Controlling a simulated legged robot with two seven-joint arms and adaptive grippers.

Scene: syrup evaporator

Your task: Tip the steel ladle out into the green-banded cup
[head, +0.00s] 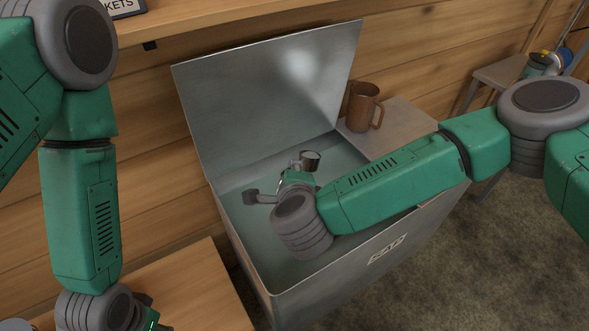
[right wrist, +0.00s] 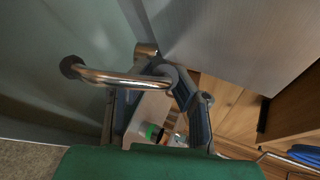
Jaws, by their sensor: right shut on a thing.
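What the bowl holds is not visible. My left gripper (head: 143,308) is mostly cut off at the lower left.
The metal sap tank (head: 345,268) has its lid (head: 270,90) raised against the wooden wall. A brown mug (head: 364,107) stands on a side stand (head: 400,130) beside it. A wooden table (head: 195,290) is at the lower left. A stool (head: 500,72) stands at the far right.

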